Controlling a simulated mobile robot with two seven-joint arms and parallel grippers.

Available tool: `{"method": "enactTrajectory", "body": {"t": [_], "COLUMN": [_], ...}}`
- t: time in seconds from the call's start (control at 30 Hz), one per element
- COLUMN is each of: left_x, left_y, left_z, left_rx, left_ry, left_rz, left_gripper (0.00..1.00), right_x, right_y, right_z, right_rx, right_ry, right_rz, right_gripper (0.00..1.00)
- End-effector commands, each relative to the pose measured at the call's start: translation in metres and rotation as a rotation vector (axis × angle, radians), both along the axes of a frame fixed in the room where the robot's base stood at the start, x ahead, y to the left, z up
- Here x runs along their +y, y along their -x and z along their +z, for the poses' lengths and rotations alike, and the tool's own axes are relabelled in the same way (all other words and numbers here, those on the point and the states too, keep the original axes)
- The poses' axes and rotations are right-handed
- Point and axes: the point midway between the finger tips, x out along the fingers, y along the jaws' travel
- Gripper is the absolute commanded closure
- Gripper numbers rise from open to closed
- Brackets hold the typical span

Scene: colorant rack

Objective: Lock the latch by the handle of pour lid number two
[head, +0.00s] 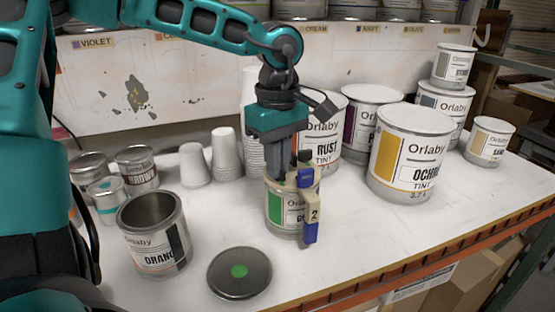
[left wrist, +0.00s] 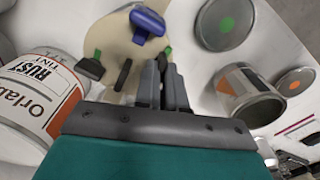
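The beige pour lid number two (head: 279,180) sits on the can with the green label (head: 279,212). Its handle, marked 2 (head: 312,214), faces front right and carries blue pieces at top (head: 306,179) and bottom (head: 310,233). In the left wrist view the lid (left wrist: 112,38) shows the blue handle piece (left wrist: 148,22) and dark latch pieces (left wrist: 90,68) at its edge. Whether the tips touch the lid is unclear. My right gripper is out of view.
An open orange-label can (head: 150,250) and a loose round lid with a green dot (head: 240,272) lie at front left. Paper cups (head: 225,152) stand behind left. The rust (head: 327,143) and ochre (head: 408,150) cans stand right. The front right table is clear.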

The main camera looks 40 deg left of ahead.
Motion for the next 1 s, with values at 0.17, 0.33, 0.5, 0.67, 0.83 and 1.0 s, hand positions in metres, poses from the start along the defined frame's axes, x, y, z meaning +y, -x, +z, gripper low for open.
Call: {"method": "enactTrajectory", "body": {"t": [0.17,0.33,0.5,0.67,0.83,1.0], "left_x": [0.0001,0.0,0.0,-0.0002,-0.0003,-0.0003], "left_y": [-0.0002,-0.0004,-0.0011,-0.0014,-0.0013,-0.0012], "left_z": [0.0004,-0.0005,-0.0011,0.0003,0.0007,0.0006], "left_rx": [-0.001,-0.002,-0.001,-0.002,-0.001,-0.001], "left_ry": [0.0,0.0,0.0,0.0,0.0,0.0], "left_rz": [0.0,-0.019,-0.135,-0.192,-0.192,-0.192], "left_gripper": [1.0,1.0,1.0,1.0,1.0,0.82], "right_x": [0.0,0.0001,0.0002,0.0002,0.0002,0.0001], "right_y": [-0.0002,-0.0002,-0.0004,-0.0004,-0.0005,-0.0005], "right_z": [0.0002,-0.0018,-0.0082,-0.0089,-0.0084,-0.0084], "right_rx": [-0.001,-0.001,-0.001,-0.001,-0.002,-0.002], "right_ry": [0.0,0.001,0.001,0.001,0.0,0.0], "right_rz": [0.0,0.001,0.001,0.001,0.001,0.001], "right_gripper": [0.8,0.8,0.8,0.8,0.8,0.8]}}
